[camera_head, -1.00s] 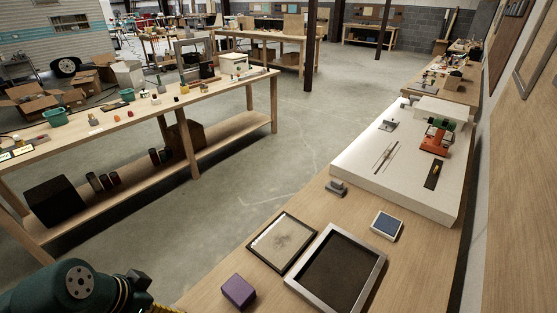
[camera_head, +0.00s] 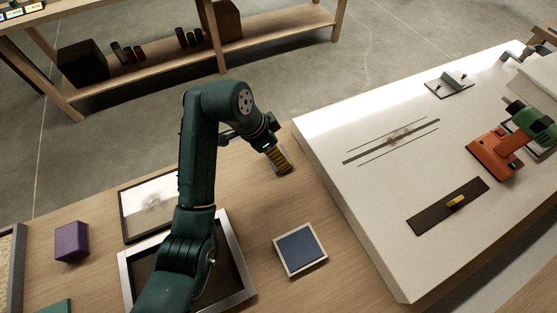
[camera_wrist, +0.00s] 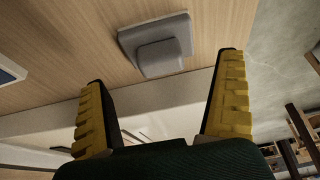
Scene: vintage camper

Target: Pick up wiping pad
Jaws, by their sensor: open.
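A grey pad with a raised grey block on top, which looks like the wiping pad (camera_wrist: 155,40), lies on the wooden bench in the wrist view. In the head view my gripper largely hides it. My gripper (camera_head: 280,160) is over the bench beside the white board, fingers pointing down. In the wrist view my gripper (camera_wrist: 162,70) is open, with its yellow ribbed fingers wide apart and nothing between them. The pad shows beyond the fingertips, between their lines; no contact is visible.
A blue pad in a pale frame (camera_head: 300,248) lies nearby. A metal-rimmed tray (camera_head: 238,262), a framed sheet (camera_head: 134,212) and a purple block (camera_head: 71,241) lie left. The raised white board (camera_head: 350,195) carries another grey-handled pad (camera_head: 450,83) and an orange-green tool (camera_head: 495,153).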

